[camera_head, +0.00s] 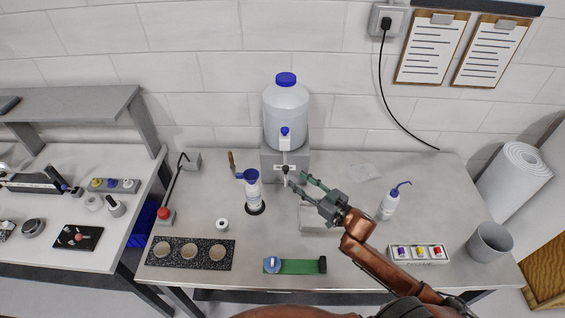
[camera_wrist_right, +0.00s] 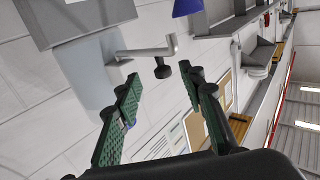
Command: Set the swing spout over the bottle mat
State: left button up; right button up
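A translucent carboy (camera_head: 286,112) with a blue cap stands on a grey box at the back middle of the bench. A tap with a swing spout (camera_head: 285,169) sits at its front; in the right wrist view the spout (camera_wrist_right: 150,50) is a pale bent pipe with a dark knob (camera_wrist_right: 162,70) beneath its end. A black round bottle mat (camera_head: 256,208) lies to the left, with a white, blue-topped bottle (camera_head: 252,190) upright on it. My right gripper (camera_head: 297,179) is open, its green fingers (camera_wrist_right: 160,82) either side of the knob in the wrist view; contact is unclear. My left gripper is out of view.
A wash bottle (camera_head: 388,206) stands right of my right arm. A small white roll (camera_head: 222,224) stands near the mat.

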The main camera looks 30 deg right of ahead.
aim_at(286, 169)
jog(key=w, duration=0.1)
jog(key=w+a+r, duration=0.1)
jog(key=w, duration=0.1)
jog(key=w+p, duration=0.1)
jog(key=shift+w+a+r, duration=0.15)
jog(key=shift+w+a, duration=0.05)
jog(key=shift+w, duration=0.15)
jog(key=shift+x, duration=1.35)
jog(key=c, duration=0.7)
grip_shut()
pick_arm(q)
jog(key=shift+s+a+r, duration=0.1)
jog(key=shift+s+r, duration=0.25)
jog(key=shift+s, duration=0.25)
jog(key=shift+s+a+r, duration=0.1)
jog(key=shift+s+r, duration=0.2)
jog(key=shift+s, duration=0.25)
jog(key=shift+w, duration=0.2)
